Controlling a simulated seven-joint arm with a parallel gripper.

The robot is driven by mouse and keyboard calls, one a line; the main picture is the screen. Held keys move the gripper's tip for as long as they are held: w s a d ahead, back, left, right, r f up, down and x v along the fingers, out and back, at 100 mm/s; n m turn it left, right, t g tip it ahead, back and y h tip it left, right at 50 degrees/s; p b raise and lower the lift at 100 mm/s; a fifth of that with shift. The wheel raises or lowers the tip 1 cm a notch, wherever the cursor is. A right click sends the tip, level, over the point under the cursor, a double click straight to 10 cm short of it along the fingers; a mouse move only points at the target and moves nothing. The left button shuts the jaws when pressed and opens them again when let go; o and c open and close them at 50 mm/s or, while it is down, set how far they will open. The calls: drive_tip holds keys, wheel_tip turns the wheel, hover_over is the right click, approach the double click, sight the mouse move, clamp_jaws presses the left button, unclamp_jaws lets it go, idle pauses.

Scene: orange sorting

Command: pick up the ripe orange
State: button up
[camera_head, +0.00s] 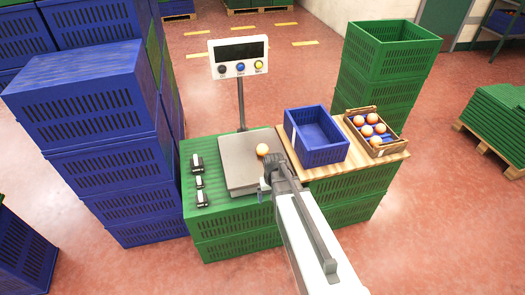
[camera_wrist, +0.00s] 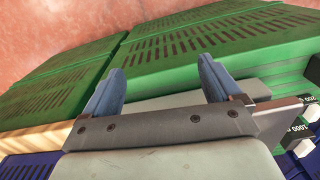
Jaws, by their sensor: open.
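A single orange (camera_head: 262,150) rests on the grey plate of the scale (camera_head: 238,172) in the head view. Its skin looks orange, with a pale highlight. My gripper (camera_head: 266,184) is just in front of that orange, at the near side of the scale plate, apart from it. In the wrist view, the two blue-grey fingers of my gripper (camera_wrist: 162,85) are spread with nothing between them. The orange does not show in the wrist view. Several more oranges (camera_head: 367,130) lie in a small wooden crate (camera_head: 375,151) at the right.
An empty blue crate (camera_head: 318,157) stands on a wooden board between scale and wooden crate. The scale's display (camera_head: 239,57) rises on a post behind the plate. Black weights (camera_head: 199,182) lie left of the scale. Tall blue crates (camera_head: 95,150) stand left, green crates (camera_head: 390,60) behind right.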

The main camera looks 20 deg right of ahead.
drive_tip(key=w+d+r+m+t, duration=0.2)
drive_tip(key=w+r, duration=1)
drive_tip(key=w, duration=0.1)
drive_tip(key=m+t, duration=0.1)
drive_tip(key=m, duration=0.3)
approach(263, 146)
drive_tip(key=s+v, duration=0.1)
drive_tip(key=v, duration=0.2)
drive_tip(key=w+f+m, duration=0.1)
drive_tip(key=f+m, duration=0.2)
drive_tip(key=f, duration=0.1)
drive_tip(key=w+f+m, duration=0.1)
drive_tip(key=f+m, duration=0.3)
drive_tip(key=f, duration=0.1)
drive_tip(key=w+f+m, duration=0.2)
drive_tip(key=f+m, duration=0.1)
drive_tip(key=f, duration=0.1)
drive_tip(key=shift+w+a+f, duration=0.1)
drive_tip(key=shift+w+f, duration=0.05)
drive_tip(key=shift+f, duration=0.25)
drive_tip(key=shift+c, duration=0.3)
drive_tip(key=c, duration=1.1)
drive_tip(key=shift+r, duration=0.2)
drive_tip(key=shift+c, duration=0.2)
